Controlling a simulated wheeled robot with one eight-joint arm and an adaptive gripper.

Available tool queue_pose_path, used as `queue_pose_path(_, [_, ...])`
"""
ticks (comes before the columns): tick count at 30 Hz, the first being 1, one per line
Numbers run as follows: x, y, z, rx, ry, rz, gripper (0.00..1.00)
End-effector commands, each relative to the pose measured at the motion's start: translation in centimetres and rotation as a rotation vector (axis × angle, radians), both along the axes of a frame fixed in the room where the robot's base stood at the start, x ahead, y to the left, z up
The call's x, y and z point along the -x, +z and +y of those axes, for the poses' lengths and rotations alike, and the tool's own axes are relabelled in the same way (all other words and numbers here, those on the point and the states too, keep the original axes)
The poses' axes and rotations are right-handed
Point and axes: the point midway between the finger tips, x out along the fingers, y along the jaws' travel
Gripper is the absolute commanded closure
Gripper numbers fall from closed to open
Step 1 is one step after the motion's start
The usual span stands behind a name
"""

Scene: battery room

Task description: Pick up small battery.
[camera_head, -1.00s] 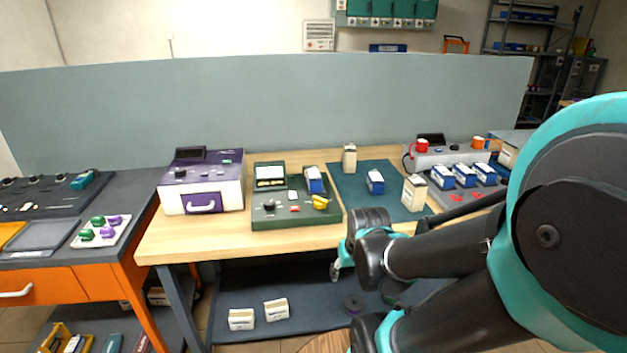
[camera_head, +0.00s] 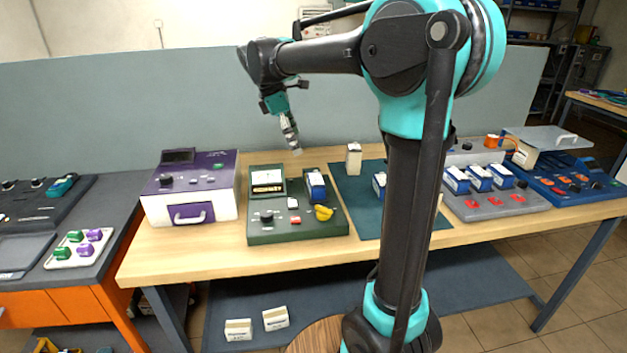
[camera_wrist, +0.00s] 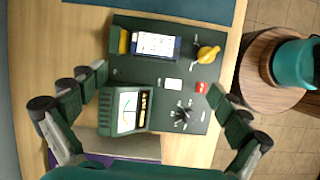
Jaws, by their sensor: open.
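A blue-and-white battery (camera_head: 316,186) sits in the bay of the green tester (camera_head: 300,231). It also shows near the top of the wrist view (camera_wrist: 156,46). Another blue battery (camera_head: 379,184) stands on the dark green mat, partly hidden by my arm. Several blue batteries (camera_head: 480,178) sit in a grey charger. Nothing clearly marks which battery is the small one. My gripper (camera_head: 296,150) is raised above the table behind the tester. In the wrist view (camera_wrist: 158,84) its fingers are spread wide and empty, with the tester below and between them.
The purple-and-white device (camera_head: 192,190) stands left of the tester. A beige box-like item (camera_head: 353,159) stands on the mat (camera_head: 348,202). A yellow knob or clamp (camera_head: 325,213) sticks up from the tester. A blue unit with an open lid (camera_head: 570,180) is at the right.

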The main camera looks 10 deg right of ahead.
Motion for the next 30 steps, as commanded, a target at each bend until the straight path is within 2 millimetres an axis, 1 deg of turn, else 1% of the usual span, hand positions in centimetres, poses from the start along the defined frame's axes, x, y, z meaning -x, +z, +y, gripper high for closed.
queue_pose_path(1, [-0.3, 0.7, 0.5, 0.012, 0.032, 0.017, 0.0])
queue_pose_path(2, [-0.4, 1.0, 0.6, 0.017, 0.044, 0.026, 0.0])
queue_pose_path(5, [-0.6, 0.8, 0.6, 0.026, 0.066, 0.038, 0.0])
queue_pose_path(8, [-0.6, -0.5, -0.1, 0.026, 0.066, 0.039, 0.0])
queue_pose_path(18, [-0.6, -6.8, -2.6, 0.025, 0.064, 0.036, 0.0])
queue_pose_path(21, [-0.6, -8.3, -3.3, 0.024, 0.063, 0.037, 0.0])
queue_pose_path(24, [-0.6, -9.3, -3.7, 0.024, 0.064, 0.037, 0.0])
queue_pose_path(30, [-0.5, -10.4, -4.1, 0.024, 0.064, 0.037, 0.0])
